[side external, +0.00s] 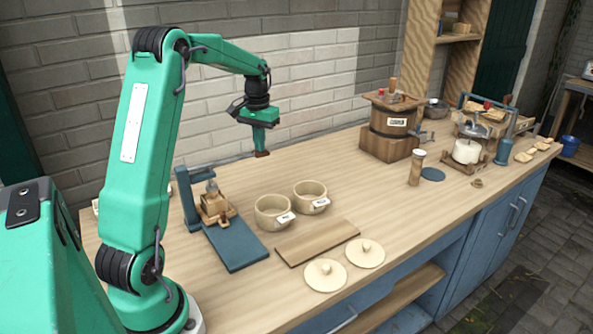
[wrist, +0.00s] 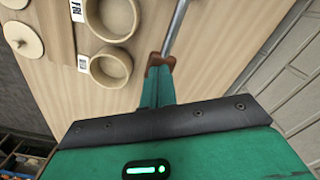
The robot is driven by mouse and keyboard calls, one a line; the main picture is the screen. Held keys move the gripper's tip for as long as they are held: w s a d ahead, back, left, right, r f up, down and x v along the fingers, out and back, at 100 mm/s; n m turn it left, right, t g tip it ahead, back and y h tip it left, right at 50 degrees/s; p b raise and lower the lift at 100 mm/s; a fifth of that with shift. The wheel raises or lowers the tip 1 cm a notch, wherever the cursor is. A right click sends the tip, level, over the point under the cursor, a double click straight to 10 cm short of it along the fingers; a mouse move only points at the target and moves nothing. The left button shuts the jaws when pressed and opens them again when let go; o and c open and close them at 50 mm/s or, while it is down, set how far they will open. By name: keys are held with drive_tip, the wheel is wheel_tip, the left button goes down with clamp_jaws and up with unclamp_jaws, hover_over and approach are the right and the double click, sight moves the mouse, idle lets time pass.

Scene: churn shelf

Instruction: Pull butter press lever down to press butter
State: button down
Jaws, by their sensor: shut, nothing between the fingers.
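A blue stand with an upright post (side external: 187,200), a flat blue base (side external: 238,246) and a wooden block (side external: 213,207) at its foot stands at the left of the table. It looks like the butter press. My gripper (side external: 262,154) points down behind the bowls, to the right of the post. Its brown fingertips (wrist: 160,63) are shut and hold nothing. In the wrist view a thin grey rod (wrist: 176,28) runs upward from beside the fingertips. It may be the press lever, but where it is fixed is out of frame, and I cannot tell whether the fingers touch it.
Two labelled bowls (side external: 272,212) (side external: 310,197) stand in front of my gripper, with a wooden board (side external: 317,242) and two round lids (side external: 325,275) (side external: 365,253) nearer the front. A wooden churn (side external: 388,146) stands farther right. The brick wall (side external: 310,70) is close behind.

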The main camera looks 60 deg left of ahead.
drive_tip(key=shift+f, duration=0.95)
idle(2.4)
drive_tip(key=shift+r, duration=0.1)
wheel_tip(320, 180, up, 12)
drive_tip(key=shift+r, duration=0.15)
idle(2.0)
drive_tip(key=s+d+r+m+t, duration=0.1)
drive_tip(key=s+d+r, duration=0.15)
drive_tip(key=d, duration=0.65)
drive_tip(key=s+d+r+m+t, duration=0.1)
drive_tip(key=s+d+m, duration=0.15)
drive_tip(key=d, duration=0.65)
drive_tip(key=s+d+f+m+t, duration=0.2)
drive_tip(key=s+d+f, duration=0.4)
drive_tip(key=s+d, duration=0.6)
drive_tip(key=shift+f+t, duration=0.35)
drive_tip(key=shift+t, duration=0.45)
